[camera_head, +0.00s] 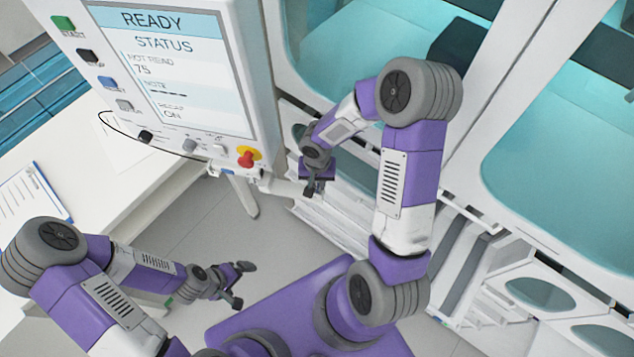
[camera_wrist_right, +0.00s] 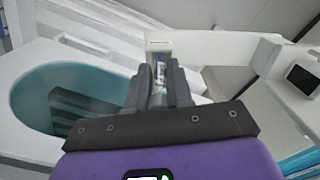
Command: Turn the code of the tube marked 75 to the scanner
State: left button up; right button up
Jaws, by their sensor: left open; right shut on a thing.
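My right gripper (camera_head: 317,186) reaches down beside the machine front, right of the screen. In the right wrist view its fingers (camera_wrist_right: 160,88) are shut on a small tube (camera_wrist_right: 160,70), of which a narrow strip with a pale and dark label shows between the fingertips. I cannot read its number or tell which way its code faces. A white upright part (camera_wrist_right: 158,46) stands just beyond the tube. The screen (camera_head: 175,65) reads READY, STATUS, NOT READ 75 and ON. My left gripper (camera_head: 240,284) is open and empty over the floor. I cannot pick out the scanner.
The panel carries side buttons, knobs and a red stop button (camera_head: 248,157). A white table (camera_head: 150,190) with a clipboard (camera_head: 32,200) lies at left. Machine housings with teal windows (camera_head: 560,150) fill the right. Open grey floor (camera_head: 265,225) lies between table and machine.

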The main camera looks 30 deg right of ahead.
jog(key=shift+f+m+b, duration=0.1)
jog(key=shift+m+b, duration=0.7)
jog(key=shift+b, duration=0.1)
jog(key=shift+m+b, duration=0.6)
jog(key=shift+b, duration=0.15)
jog(key=shift+m+b, duration=0.9)
jog(key=shift+b, duration=0.05)
jog(key=shift+m, duration=0.3)
